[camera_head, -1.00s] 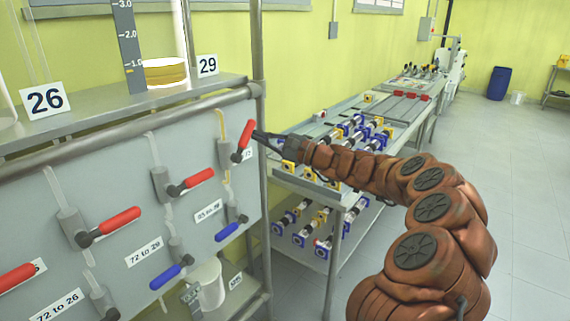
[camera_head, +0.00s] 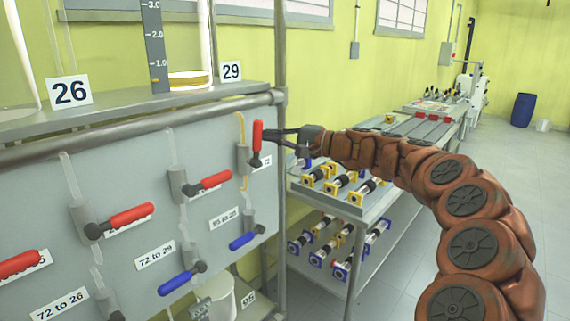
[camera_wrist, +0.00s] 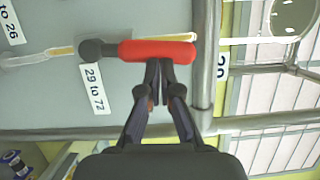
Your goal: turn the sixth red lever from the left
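The rightmost red lever (camera_head: 257,136) in the head view stands nearly upright on its valve, beside the label "29 to 72". In the wrist view the red lever (camera_wrist: 158,50) lies across the picture, its dark pivot at the left. My gripper (camera_head: 268,136) reaches it from the right, and its fingertips (camera_wrist: 159,62) are close together at the lever's side. Whether they touch it is unclear. Nothing shows held between them. Three other red levers show farther left (camera_head: 215,180), (camera_head: 131,215), (camera_head: 18,263), all tilted up to the right. Panel parts beyond the left edge are out of view.
Blue levers (camera_head: 243,240) sit lower on the grey panel. A metal post (camera_head: 280,190) and a horizontal rail (camera_head: 190,115) border the panel close to my gripper. A bench with valve parts (camera_head: 345,205) stands behind my arm. Floor at the right is clear.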

